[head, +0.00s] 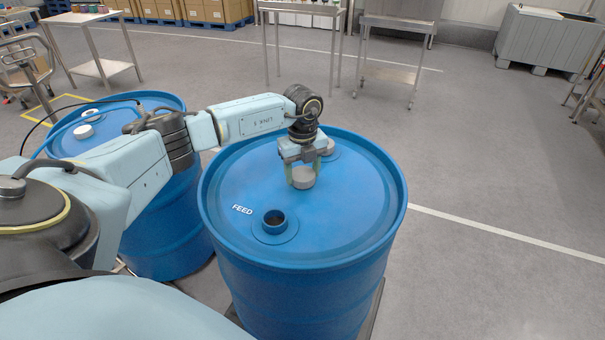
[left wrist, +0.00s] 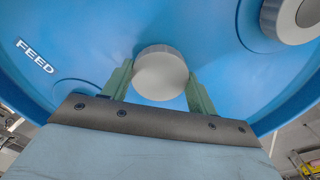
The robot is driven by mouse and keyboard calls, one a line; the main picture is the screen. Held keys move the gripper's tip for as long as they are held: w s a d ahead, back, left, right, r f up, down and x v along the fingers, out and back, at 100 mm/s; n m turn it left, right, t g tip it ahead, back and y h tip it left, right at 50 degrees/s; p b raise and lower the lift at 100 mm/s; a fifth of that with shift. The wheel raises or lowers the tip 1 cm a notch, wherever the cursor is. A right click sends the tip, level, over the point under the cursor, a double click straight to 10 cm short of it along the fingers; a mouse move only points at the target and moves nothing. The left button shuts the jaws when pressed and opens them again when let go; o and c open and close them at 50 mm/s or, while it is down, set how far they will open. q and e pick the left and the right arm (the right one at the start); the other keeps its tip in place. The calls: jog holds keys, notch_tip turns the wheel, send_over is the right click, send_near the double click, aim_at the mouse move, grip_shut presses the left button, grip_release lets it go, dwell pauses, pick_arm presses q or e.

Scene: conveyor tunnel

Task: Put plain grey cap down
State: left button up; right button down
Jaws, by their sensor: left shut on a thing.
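The plain grey cap (head: 303,178) is between the fingers of my left gripper (head: 302,172), over the top of the blue drum marked FEED (head: 230,220). In the left wrist view the cap (left wrist: 160,73) sits between the two green fingers of my left gripper (left wrist: 160,88), which is shut on it. I cannot tell whether the cap touches the drum lid. The open bung hole (head: 275,219) is nearer to me on the lid, with no cap on it. My right gripper is not in view.
Another grey cap (head: 327,146) sits on the lid behind my gripper, and shows at the upper right of the left wrist view (left wrist: 296,16). A second blue drum (head: 160,235) with hoses stands at left. Metal tables (head: 100,68) stand behind.

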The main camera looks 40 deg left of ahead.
aim_at(302, 174)
pick_arm(q)
jog(key=shift+f, duration=0.4)
jog(key=shift+f, duration=0.1)
jog(key=o, duration=1.2)
jog(key=shift+c, duration=0.2)
jog(key=shift+r, duration=0.2)
notch_tip(302, 174, up, 12)
jog(key=shift+f, duration=0.15)
